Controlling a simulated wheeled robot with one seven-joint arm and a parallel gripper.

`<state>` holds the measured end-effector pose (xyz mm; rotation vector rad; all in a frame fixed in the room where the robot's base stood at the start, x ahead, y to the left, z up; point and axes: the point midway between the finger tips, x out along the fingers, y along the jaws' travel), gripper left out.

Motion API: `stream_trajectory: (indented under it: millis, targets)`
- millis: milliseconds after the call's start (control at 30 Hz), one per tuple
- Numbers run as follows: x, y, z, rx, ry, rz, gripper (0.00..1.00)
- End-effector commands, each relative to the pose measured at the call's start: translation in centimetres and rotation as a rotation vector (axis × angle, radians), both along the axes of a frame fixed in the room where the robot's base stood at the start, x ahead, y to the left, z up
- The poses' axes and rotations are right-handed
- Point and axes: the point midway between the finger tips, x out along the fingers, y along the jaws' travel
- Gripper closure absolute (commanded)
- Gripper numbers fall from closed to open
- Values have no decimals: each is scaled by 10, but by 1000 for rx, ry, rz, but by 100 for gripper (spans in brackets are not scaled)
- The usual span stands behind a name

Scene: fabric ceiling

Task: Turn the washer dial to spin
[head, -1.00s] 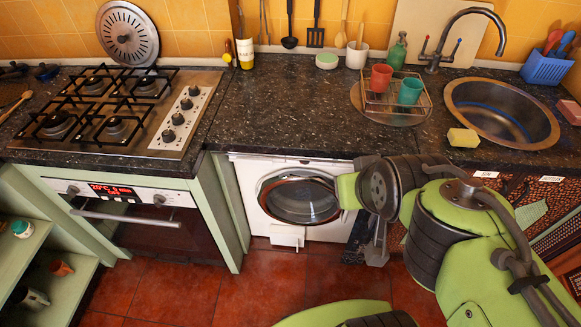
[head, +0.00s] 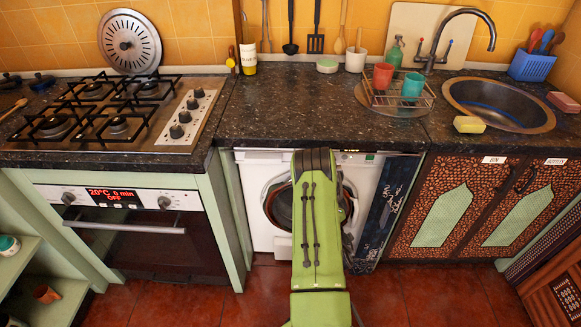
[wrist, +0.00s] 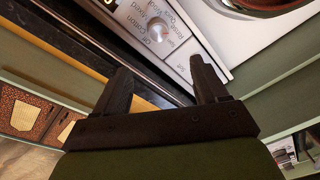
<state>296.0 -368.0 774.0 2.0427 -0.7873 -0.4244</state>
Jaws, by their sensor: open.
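The white washer (head: 262,165) stands under the counter in the head view, with its round door partly behind my green arm. In the wrist view its white control panel (wrist: 182,12) shows tilted, with a round silver dial (wrist: 157,30) and printed labels around it, among them "Off", "Cotton" and "Mixed". I cannot tell which label the dial points to. My gripper (wrist: 159,66) is open and empty in the wrist view. Its two dark fingers point toward the panel, below the dial in the picture and apart from it. In the head view my arm hides the gripper and dial.
The dark countertop (head: 290,105) overhangs the washer. The oven (head: 130,225) with its handle is to the left, and patterned cupboard doors (head: 450,205) are to the right. Red floor tiles in front are clear.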

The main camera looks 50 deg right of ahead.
Motion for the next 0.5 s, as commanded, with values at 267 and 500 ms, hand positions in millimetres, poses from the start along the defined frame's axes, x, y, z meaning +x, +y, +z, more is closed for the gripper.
stream_trajectory:
  millis: [267,500]
  targets:
    - [44,-36,4,-7,-7,6,28]
    - [88,-76,3,-6,-2,7,28]
